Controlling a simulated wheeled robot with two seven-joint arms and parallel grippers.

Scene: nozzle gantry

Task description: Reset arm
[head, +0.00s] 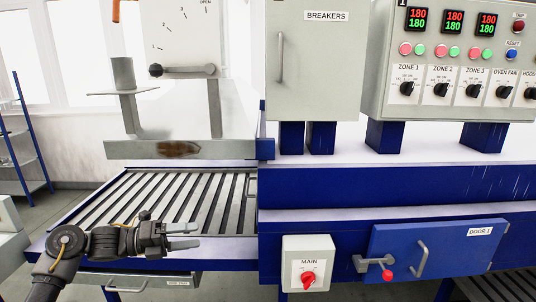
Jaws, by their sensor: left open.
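My left arm comes in from the lower left. Its gripper (192,236) is open and empty, pointing right, in front of the slatted bed (190,190) and left of the blue cabinet. Its two fingers are apart with nothing between them. My right gripper is not in view. A blue button labelled RESET (512,54) is on the control panel at the upper right, far from the gripper.
The grey control panel (375,95) has zone knobs and red displays reading 180. The breaker box (310,75) is shut. A red MAIN switch (308,280) and the DOOR 1 panel (445,245) with its handle (421,259) are at lower right. A lever (190,71) is on the gantry.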

